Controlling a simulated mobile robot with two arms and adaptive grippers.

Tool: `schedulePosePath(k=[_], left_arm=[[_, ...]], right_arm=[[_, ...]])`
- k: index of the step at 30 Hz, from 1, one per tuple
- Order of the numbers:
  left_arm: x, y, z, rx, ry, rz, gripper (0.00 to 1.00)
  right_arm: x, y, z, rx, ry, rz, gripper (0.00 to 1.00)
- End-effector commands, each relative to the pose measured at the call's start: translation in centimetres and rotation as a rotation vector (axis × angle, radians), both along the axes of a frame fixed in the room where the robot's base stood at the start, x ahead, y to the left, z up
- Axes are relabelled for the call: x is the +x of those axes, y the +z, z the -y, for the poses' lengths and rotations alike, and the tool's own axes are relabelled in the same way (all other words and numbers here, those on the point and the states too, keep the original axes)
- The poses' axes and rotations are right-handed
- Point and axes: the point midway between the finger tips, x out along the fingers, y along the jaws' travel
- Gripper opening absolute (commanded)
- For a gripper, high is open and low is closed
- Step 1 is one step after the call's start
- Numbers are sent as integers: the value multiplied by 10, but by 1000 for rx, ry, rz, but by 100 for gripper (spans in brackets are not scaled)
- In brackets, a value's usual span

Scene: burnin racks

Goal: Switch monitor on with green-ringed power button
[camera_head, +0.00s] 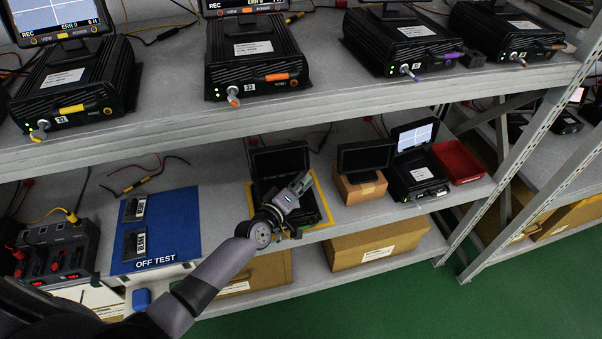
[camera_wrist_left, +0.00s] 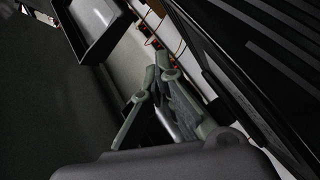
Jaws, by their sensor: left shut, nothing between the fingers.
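A small monitor (camera_head: 280,160) with a dark screen stands on a black finned unit (camera_head: 318,205) inside a yellow-taped square on the lower shelf. My left gripper (camera_head: 304,180) is shut and empty, in front of this unit and just below the screen's right side in the head view. In the left wrist view the fingers (camera_wrist_left: 162,68) are together, between a dark framed panel (camera_wrist_left: 92,28) and a black ribbed housing (camera_wrist_left: 265,65). I cannot tell whether the fingers touch anything. No green-ringed button can be made out. My right gripper is not in view.
Another dark monitor (camera_head: 366,157) sits on a cardboard box (camera_head: 360,190) to the right. Beyond it are a unit with a lit screen (camera_head: 415,136) and a red tray (camera_head: 458,160). A blue OFF TEST mat (camera_head: 180,230) lies left. The upper shelf edge (camera_head: 300,108) overhangs.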

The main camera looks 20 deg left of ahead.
Motion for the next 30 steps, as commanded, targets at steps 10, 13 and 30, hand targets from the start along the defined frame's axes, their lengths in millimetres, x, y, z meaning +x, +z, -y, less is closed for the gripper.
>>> schedulePosePath(k=[10, 13, 30], left_arm=[[1, 0, -1, 0, 0, 0, 0], [-1, 2, 1, 0, 0, 0, 0], [-13, 7, 8, -1, 0, 0, 0]], right_arm=[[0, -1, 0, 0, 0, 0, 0], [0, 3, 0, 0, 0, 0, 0], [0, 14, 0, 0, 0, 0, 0]])
